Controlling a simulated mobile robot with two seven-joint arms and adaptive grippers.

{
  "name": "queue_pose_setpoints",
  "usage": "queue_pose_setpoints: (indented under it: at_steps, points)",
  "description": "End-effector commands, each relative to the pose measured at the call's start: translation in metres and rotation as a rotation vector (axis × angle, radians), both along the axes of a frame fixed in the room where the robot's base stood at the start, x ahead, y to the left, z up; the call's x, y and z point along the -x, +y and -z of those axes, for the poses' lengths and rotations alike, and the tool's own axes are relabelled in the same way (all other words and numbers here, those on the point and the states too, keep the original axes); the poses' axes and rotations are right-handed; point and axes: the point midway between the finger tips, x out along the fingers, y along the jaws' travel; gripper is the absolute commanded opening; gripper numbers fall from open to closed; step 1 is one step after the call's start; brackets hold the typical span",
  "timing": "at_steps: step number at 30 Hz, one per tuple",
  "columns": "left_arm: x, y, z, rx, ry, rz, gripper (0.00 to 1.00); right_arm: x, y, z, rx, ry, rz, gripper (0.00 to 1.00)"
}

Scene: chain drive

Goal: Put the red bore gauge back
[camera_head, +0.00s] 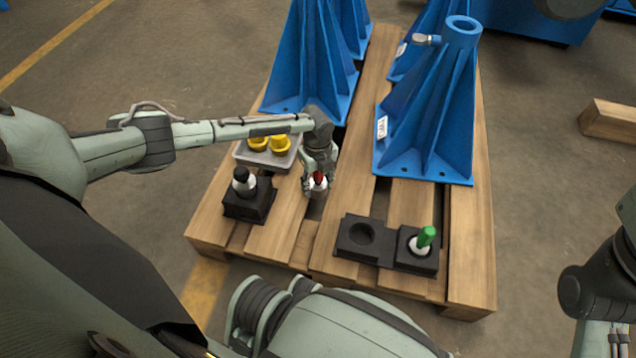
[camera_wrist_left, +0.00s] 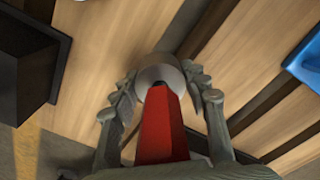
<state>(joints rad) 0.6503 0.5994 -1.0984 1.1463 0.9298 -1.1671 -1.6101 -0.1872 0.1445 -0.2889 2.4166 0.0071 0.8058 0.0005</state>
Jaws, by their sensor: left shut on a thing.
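The red bore gauge (camera_head: 319,179) is held upright, red handle up, in my left gripper (camera_head: 318,186) over the pallet's middle boards. In the left wrist view, the fingers close around the pale collar beside the red handle (camera_wrist_left: 160,130). Its lower end is hidden there, and I cannot tell its height above the boards. A black holder (camera_head: 350,248) with an empty round socket (camera_head: 361,234) stands to the lower right of the gripper. The holder block beside it bears a green-handled gauge (camera_head: 424,240). A black-topped gauge (camera_head: 243,180) stands in another black holder (camera_head: 247,206) at left.
Tall blue brackets (camera_head: 428,140) stand at the pallet's back and right. The wooden pallet (camera_head: 282,238) has gaps between its boards. A wooden beam (camera_head: 608,122) lies on the floor at right.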

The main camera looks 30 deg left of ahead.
Motion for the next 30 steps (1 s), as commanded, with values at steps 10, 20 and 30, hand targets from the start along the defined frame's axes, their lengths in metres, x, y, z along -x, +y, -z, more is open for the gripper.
queue_pose_setpoints:
  at_steps: [10, 20, 30]
  points:
    - [0.000, 0.000, 0.002, 0.000, 0.000, 0.000, 0.65, -0.001, 0.001, 0.003, 0.000, 0.007, -0.001, 0.40]
    - [0.000, 0.000, -0.016, 0.001, -0.002, 0.000, 0.65, 0.001, 0.001, -0.004, -0.004, 0.010, -0.003, 0.40]
    - [0.000, 0.000, -0.088, 0.000, -0.002, 0.001, 0.65, 0.006, -0.005, 0.003, -0.062, 0.087, 0.002, 0.40]
